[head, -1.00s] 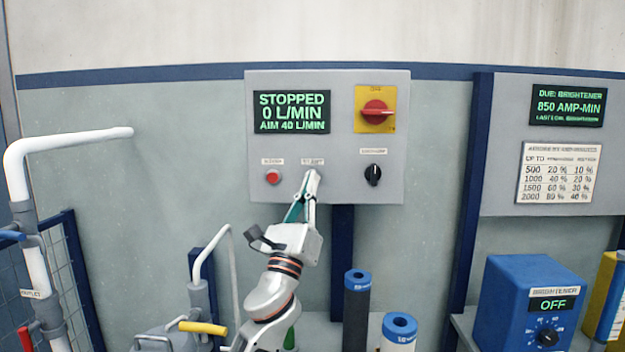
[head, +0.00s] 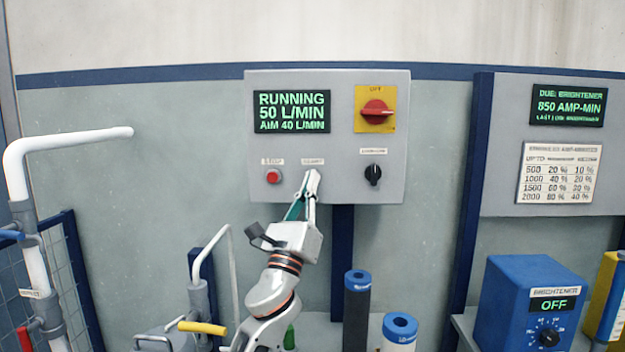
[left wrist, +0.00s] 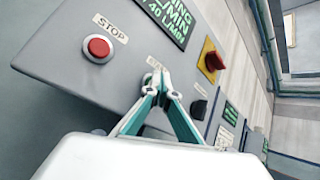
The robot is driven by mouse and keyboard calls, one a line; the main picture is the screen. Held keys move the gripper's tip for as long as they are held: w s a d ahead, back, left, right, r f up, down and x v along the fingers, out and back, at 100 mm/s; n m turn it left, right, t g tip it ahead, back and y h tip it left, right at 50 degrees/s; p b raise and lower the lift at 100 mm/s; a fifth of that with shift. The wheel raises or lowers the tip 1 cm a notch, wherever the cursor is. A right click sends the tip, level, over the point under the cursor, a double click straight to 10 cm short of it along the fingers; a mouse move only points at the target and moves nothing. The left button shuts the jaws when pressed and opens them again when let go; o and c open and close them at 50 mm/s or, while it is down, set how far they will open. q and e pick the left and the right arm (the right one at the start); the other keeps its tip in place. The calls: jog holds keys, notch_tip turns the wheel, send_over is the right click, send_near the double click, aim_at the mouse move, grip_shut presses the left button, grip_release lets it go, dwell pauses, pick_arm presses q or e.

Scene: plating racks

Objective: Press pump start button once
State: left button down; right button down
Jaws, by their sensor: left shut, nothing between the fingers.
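The grey control panel (head: 335,185) hangs on the wall. Its display (head: 292,112) reads RUNNING, 50 L/MIN, AIM 40 L/MIN. My left gripper (head: 313,174) is shut and empty, its tips at the panel just below the label right of the red stop button (head: 273,176). The start button itself is hidden behind the fingertips, and I cannot tell whether they still touch it. In the left wrist view, the shut fingertips (left wrist: 161,80) are at the panel face beside the red stop button (left wrist: 99,47). My right gripper is not in view.
A red rotary switch (head: 376,111) on a yellow plate and a black knob (head: 373,174) are right of my gripper. Below stand a dark cylinder (head: 357,310) with a blue top, white pipes (head: 80,140) at left, and a blue box (head: 530,305) reading OFF at right.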

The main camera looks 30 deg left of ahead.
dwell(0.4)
pick_arm(q)
jog(key=shift+s+d, duration=0.5)
jog(key=shift+s, duration=0.25)
jog(key=shift+p, duration=0.3)
jog(key=s+d, duration=0.1)
jog(key=s, duration=0.2)
jog(key=s+d+p, duration=0.1)
jog(key=shift+s+d, duration=0.15)
jog(key=shift+d, duration=0.15)
dwell(0.6)
